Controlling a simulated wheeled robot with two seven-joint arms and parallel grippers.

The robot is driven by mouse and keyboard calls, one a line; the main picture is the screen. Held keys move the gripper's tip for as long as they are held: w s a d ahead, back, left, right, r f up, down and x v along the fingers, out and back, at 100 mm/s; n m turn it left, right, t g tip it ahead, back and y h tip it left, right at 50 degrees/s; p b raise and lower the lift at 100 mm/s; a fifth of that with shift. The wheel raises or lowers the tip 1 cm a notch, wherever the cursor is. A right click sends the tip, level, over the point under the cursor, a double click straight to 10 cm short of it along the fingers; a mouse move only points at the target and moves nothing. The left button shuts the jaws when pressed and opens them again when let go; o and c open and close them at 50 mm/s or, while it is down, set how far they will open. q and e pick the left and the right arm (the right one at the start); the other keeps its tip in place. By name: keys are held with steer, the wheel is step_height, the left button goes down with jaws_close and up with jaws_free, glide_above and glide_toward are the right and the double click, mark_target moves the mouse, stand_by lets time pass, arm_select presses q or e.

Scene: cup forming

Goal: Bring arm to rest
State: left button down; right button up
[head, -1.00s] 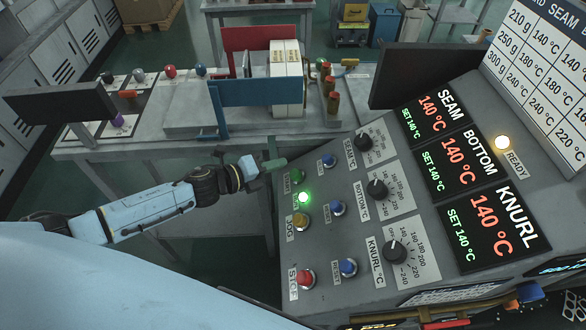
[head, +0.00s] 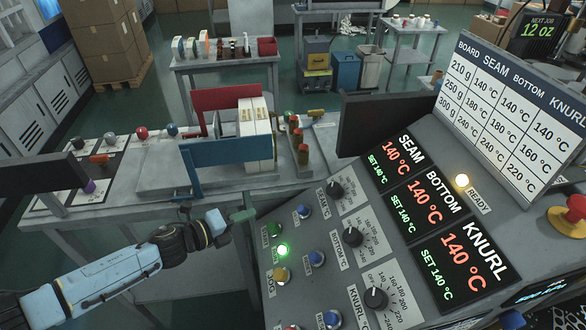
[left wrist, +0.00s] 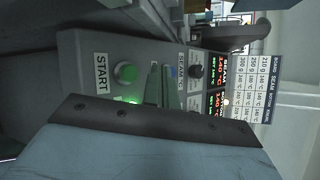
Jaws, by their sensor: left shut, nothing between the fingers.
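My left arm comes in from the lower left in the head view. Its left gripper (head: 245,215) is shut and empty, with its green fingers just left of the sloped control panel (head: 330,262). The green START button (head: 275,229) is close to the right of the fingertips, with a small visible gap. In the left wrist view the shut fingers (left wrist: 155,84) point toward the panel, and the START button (left wrist: 125,72) shows beside them with its label. A green lamp (head: 282,250) is lit below the button. My right gripper is not in view.
Temperature displays (head: 415,207) read 140 °C, and the READY lamp (head: 462,181) glows. A dark screen (head: 385,120) stands behind the panel. A workbench (head: 110,207) with a blue-and-red fixture (head: 228,150) lies beyond the arm. A red emergency button (head: 572,212) sits at right.

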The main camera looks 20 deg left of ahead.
arm_select(q)
steer(key=s+a+f+n+g+y+b, duration=0.15)
steer(key=s+f+n, duration=0.3)
steer(key=f, duration=0.55)
steer(key=s+a+f+n+g+y+b, duration=0.1)
steer(key=s+a+f+n+y+b, duration=0.2)
steer(key=f+n, duration=0.5)
steer(key=s+a+f+n+g+y+b, duration=0.1)
steer(key=s+a+f+n+y, duration=0.3)
steer(key=f, duration=0.8)
steer(key=s+d+f+n+g+b, duration=0.1)
steer(key=s+d+f+n+g, duration=0.1)
steer(key=s+f, duration=0.4)
steer(key=s+d+f+n+g+b, duration=0.2)
steer(key=s+f+n, duration=0.3)
steer(key=s, duration=1)
steer(key=s+d+f+n+g+b, duration=0.1)
steer(key=s+d+f+n+g, duration=0.2)
steer(key=s+f, duration=0.4)
steer(key=s+d, duration=0.1)
steer(key=s, duration=0.3)
steer(key=shift+d+g, duration=0.2)
steer(key=shift+g, duration=0.15)
steer(key=shift+s+f, duration=0.1)
